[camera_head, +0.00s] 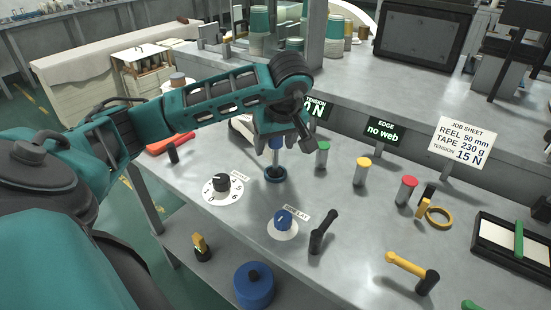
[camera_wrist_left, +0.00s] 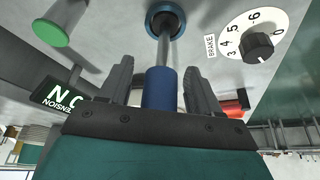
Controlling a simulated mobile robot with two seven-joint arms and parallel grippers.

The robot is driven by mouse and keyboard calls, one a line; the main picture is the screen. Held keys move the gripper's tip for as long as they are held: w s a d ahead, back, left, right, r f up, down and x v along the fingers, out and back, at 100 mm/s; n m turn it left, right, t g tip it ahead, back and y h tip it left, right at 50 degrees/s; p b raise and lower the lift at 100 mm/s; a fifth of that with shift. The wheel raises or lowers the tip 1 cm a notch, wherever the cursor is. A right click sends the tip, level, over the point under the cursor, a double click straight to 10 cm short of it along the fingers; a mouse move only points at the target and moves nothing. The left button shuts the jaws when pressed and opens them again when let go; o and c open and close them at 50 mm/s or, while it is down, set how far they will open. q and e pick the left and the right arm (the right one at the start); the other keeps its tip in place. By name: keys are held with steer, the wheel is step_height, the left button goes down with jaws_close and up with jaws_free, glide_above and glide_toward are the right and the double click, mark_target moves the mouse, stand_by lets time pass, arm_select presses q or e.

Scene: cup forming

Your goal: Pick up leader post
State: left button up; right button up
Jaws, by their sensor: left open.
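A slim metal post with a blue cap (camera_head: 276,143) stands upright in a dark blue ring base (camera_head: 275,175) on the grey bench. My left gripper (camera_head: 286,142) points down over this post and is open. In the left wrist view, the blue cap (camera_wrist_left: 160,90) sits between the two dark fingers of the left gripper (camera_wrist_left: 160,68), with a gap visible on each side. No label on the post names it as the leader post. My right gripper is not in view.
Green (camera_head: 322,154), yellow (camera_head: 362,171) and red (camera_head: 406,190) capped posts stand to the right. A white brake dial (camera_head: 212,196) and a blue knob (camera_head: 283,221) lie in front. A black lever (camera_head: 322,232) and a yellow-handled crank (camera_head: 405,264) stand nearer the front edge.

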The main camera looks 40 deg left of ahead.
arm_select(q)
steer(key=shift+a+f, duration=0.15)
steer(key=shift+f, duration=0.15)
steer(key=shift+c, duration=0.3)
steer(key=shift+r, duration=0.1)
jaws_close()
